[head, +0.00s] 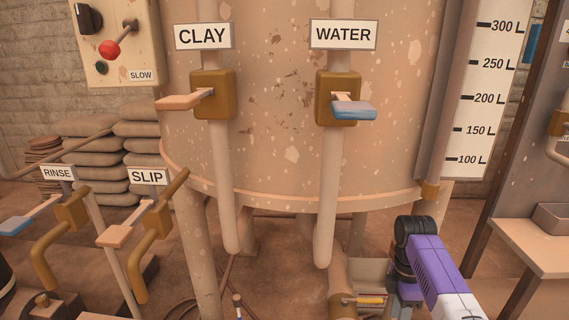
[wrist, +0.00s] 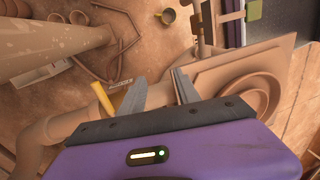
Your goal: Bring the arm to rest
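My arm (head: 440,270), purple and white with a black joint, reaches in at the lower right of the head view, in front of the tank's lower right side. My gripper (wrist: 160,82) shows in the wrist view with its two grey fingers apart and nothing seen between them. It points down over pipework and the floor. In the head view the fingers cannot be made out clearly.
The tank (head: 285,170) carries a clay valve lever (head: 180,102) and a blue water lever (head: 354,110). Rinse (head: 15,225) and slip (head: 115,236) levers stand lower left. A bench (head: 540,245) is at the right. A small bucket (wrist: 168,16) stands on the floor.

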